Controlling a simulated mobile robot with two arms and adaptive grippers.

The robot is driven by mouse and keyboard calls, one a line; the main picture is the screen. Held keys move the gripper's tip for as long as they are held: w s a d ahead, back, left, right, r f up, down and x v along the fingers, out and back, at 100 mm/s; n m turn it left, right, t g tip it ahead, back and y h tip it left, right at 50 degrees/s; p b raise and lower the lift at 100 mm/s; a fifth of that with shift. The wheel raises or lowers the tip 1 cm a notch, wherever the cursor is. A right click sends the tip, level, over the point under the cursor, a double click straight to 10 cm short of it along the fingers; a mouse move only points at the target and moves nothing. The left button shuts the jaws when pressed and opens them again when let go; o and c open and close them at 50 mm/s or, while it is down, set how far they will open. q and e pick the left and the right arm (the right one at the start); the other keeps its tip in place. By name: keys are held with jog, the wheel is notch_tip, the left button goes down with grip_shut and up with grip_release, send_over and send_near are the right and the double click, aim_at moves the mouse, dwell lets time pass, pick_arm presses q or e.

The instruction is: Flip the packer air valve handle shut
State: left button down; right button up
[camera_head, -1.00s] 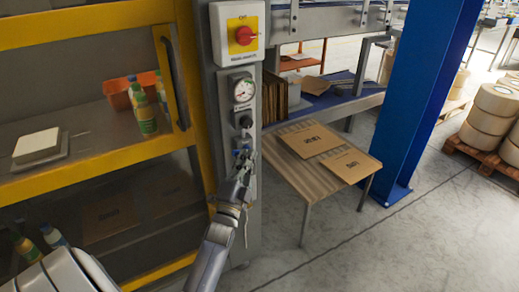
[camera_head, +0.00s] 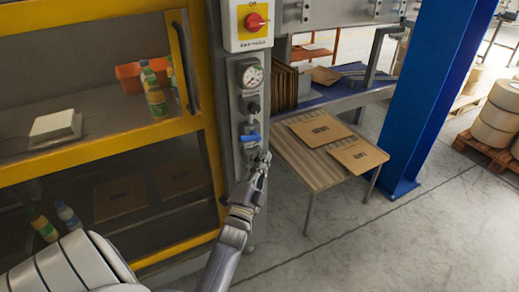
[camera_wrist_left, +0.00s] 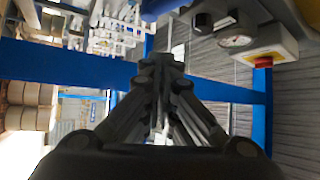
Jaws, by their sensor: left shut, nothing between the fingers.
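The blue air valve handle (camera_head: 250,138) is on the grey panel post, below a pressure gauge (camera_head: 250,74) and a black knob (camera_head: 253,107). It lies roughly level, across the post. My left gripper (camera_head: 263,158) is shut and empty, just below and to the right of the handle, and looks apart from it. In the left wrist view its closed fingers (camera_wrist_left: 160,88) point away from the camera with nothing between them. The gauge also shows there (camera_wrist_left: 236,41), but I cannot make out the valve handle in that view. My right gripper is not in view.
A yellow-framed guard door with a dark handle (camera_head: 185,65) stands left of the post. A slatted table (camera_head: 305,173) with flat cartons is close on the right, before a blue column (camera_head: 425,95).

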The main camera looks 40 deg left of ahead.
pick_arm(q)
jog(key=shift+s+d+f+b, duration=0.2)
jog(key=shift+s+d+f, duration=0.2)
jog(key=shift+d+f, duration=0.15)
jog(key=shift+s+d+f+b, duration=0.15)
jog(key=shift+s+d+f, duration=0.3)
jog(key=shift+f, duration=0.2)
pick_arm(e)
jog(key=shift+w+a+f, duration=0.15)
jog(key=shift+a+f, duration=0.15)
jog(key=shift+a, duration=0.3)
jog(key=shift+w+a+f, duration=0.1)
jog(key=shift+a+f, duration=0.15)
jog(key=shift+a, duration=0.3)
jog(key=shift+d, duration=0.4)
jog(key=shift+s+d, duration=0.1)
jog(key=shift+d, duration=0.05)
